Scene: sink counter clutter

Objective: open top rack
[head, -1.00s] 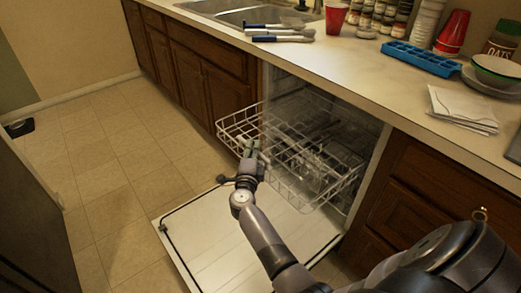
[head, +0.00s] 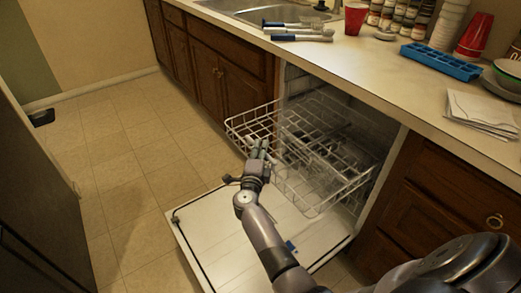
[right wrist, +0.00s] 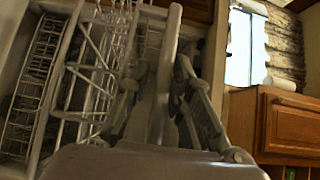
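The top rack (head: 322,196) is a white wire basket, pulled part way out of the open dishwasher over its lowered door (head: 215,243). My right gripper (head: 259,147) is at the rack's front side, with its fingers at the wires. In the right wrist view, a thick pale rail runs between the fingers of my gripper (right wrist: 160,90), and rack wires (right wrist: 95,75) show at the left. I cannot tell whether the fingers are pressed on the rail. My left gripper is not in view.
Wooden cabinets (head: 230,85) stand left of the dishwasher and more (head: 440,200) stand right. The counter above holds a red cup (head: 355,17), a blue tray (head: 440,61) and white napkins (head: 480,112).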

